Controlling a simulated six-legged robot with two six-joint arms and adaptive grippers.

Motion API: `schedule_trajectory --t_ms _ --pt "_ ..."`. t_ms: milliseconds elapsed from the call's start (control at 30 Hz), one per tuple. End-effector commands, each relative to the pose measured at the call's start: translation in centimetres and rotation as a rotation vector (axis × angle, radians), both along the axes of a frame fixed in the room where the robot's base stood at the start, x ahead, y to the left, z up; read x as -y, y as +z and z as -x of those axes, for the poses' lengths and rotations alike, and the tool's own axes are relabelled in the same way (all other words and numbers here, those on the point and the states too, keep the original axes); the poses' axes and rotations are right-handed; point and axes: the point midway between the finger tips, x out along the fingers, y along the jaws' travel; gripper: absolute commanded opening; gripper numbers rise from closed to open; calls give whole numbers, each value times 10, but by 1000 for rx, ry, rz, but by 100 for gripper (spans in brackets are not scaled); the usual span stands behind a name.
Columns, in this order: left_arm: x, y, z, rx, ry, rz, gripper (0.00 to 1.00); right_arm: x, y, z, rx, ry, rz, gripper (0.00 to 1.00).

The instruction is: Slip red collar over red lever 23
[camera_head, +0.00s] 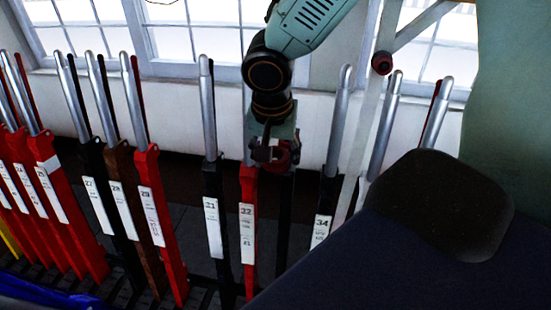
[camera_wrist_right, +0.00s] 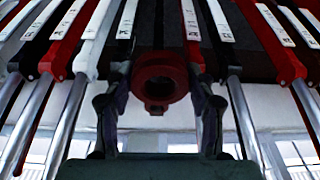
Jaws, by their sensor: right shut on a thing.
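My right gripper (camera_head: 275,155) is shut on the red collar, with a finger on each side of it. In the right wrist view the red collar (camera_wrist_right: 160,78) is a short ring between the fingertips (camera_wrist_right: 160,100), its hole facing the camera; I see no lever through it. In the head view the collar (camera_head: 290,151) is partly hidden by the gripper, close to a red lever (camera_head: 248,185) whose label seems to read 22 or 32. Several red levers (camera_head: 60,205) with steel handles stand at the left; I cannot surely read 23 there. My left gripper is out of view.
Black levers (camera_head: 211,180) stand beside the red one, and a brown lever (camera_head: 122,170) is further left. A pale diagonal post (camera_head: 362,125) with a dark red knob rises right of the gripper. Windows (camera_head: 190,40) line the wall behind. Gaps between levers are narrow.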

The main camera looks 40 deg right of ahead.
Motion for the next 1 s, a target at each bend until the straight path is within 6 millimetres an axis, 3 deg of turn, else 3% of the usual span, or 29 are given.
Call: schedule_trajectory --t_ms 500,1000 --pt "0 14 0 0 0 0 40 36 -3 -29 -1 -1 0 23" --pt "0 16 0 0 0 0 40 64 -8 -51 -1 0 1 23"
